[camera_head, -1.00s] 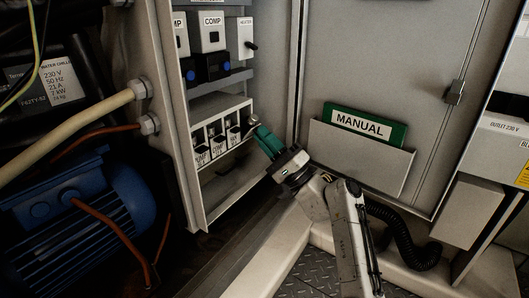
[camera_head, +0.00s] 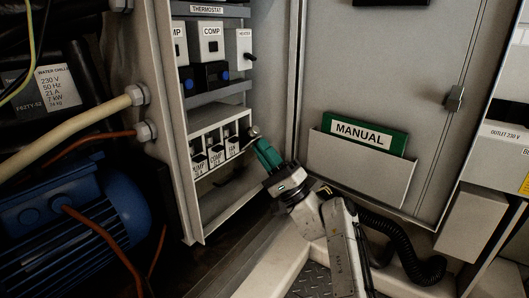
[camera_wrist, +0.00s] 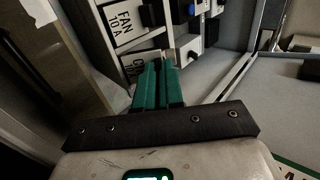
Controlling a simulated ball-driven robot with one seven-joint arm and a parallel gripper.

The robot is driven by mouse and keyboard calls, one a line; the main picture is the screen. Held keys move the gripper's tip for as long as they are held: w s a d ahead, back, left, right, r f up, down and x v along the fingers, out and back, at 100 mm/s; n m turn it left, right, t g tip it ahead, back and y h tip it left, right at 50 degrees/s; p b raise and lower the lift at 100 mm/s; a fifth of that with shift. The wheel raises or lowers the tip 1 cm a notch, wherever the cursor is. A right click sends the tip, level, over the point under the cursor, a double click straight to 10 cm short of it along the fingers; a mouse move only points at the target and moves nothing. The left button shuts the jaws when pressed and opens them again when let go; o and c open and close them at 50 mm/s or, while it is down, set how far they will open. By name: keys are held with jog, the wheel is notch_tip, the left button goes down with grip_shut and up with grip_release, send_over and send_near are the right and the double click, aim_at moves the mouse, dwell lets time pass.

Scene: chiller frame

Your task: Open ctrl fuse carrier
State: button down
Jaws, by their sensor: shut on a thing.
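The row of fuse carriers sits in a pale holder (camera_head: 221,129) low in the open cabinet. The pump (camera_head: 200,166), comp (camera_head: 216,157) and fan (camera_head: 232,148) carriers show. The ctrl carrier is at the right end, mostly hidden by my gripper in the head view. In the wrist view, its label (camera_wrist: 135,64) is partly covered beside the fan carrier (camera_wrist: 122,24). My gripper (camera_head: 256,140) has green fingers at that right end. In the wrist view, the fingers (camera_wrist: 158,68) are close together and shut on the ctrl carrier. How far the carrier is tilted is unclear.
Above the fuses are blue-knobbed switches (camera_head: 222,75) and a heater switch (camera_head: 245,47). The open door (camera_head: 330,80) with a manual pocket (camera_head: 355,165) stands to the right. The cabinet's side wall (camera_head: 180,130) and a blue motor (camera_head: 85,215) lie left.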

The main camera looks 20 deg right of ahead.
jog(key=c, duration=1.3)
grip_release()
jog(key=shift+o, duration=0.2)
jog(key=shift+f, duration=0.1)
jog(key=p+v, duration=0.2)
jog(key=v, duration=0.8)
jog(key=shift+s+d+f, duration=0.15)
jog(key=shift+s+f, duration=0.05)
jog(key=shift+f, duration=0.05)
